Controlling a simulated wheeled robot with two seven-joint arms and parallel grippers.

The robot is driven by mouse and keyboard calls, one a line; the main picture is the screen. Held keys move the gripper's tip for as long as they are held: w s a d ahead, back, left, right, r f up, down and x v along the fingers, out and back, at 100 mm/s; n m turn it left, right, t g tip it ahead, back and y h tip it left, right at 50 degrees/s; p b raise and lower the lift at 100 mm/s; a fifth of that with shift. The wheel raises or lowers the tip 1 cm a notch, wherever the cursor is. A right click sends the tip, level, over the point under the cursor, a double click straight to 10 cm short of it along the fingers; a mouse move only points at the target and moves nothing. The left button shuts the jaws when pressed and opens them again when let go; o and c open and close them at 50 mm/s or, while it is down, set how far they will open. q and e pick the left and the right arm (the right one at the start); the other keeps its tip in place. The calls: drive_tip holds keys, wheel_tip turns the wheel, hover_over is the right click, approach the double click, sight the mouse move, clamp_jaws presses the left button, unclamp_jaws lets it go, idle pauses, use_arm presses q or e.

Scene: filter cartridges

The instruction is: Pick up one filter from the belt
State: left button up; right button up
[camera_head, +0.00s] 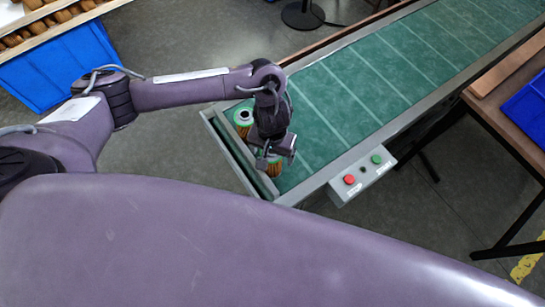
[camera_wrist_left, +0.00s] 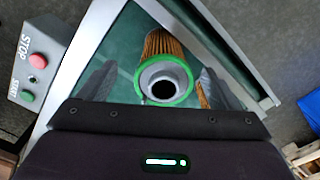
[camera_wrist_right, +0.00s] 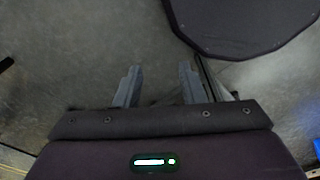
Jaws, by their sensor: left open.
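Two filters with orange pleats and green rims stand at the near end of the green belt (camera_head: 375,85). One filter (camera_head: 243,117) is left of my left gripper (camera_head: 272,157) in the head view. The other filter (camera_head: 273,168) is partly hidden beneath the gripper. In the left wrist view, a filter (camera_wrist_left: 163,82) shows between the open fingers, with clear gaps on both sides. A second filter (camera_wrist_left: 203,93) is mostly hidden behind the right-hand finger. Whether the fingers reach down around the filter, I cannot tell. My right gripper (camera_wrist_right: 158,82) is open and empty above the floor.
A metal frame edges the belt. A control box (camera_head: 362,179) with red and green buttons is fixed to its near side. A blue bin (camera_head: 62,72) stands at the left. A brown table with a blue tray (camera_head: 528,108) is at the right. The belt beyond the filters is clear.

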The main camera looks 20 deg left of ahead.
use_arm(q)
drive_tip(key=shift+a+f, duration=0.2)
drive_tip(key=shift+f, duration=0.25)
drive_tip(key=f, duration=0.2)
drive_tip(key=shift+w+f+p, duration=0.35)
drive_tip(key=shift+f+p, duration=0.05)
drive_tip(key=shift+w+f, duration=0.2)
drive_tip(key=shift+f, duration=0.4)
drive_tip(key=c, duration=0.9)
drive_tip(key=shift+c, duration=1.2)
use_arm(e)
drive_tip(key=shift+s+a+r, duration=0.2)
drive_tip(key=shift+s+r, duration=0.25)
drive_tip(key=shift+s, duration=0.1)
use_arm(q)
drive_tip(key=shift+r, duration=0.1)
use_arm(e)
drive_tip(key=shift+w, duration=0.1)
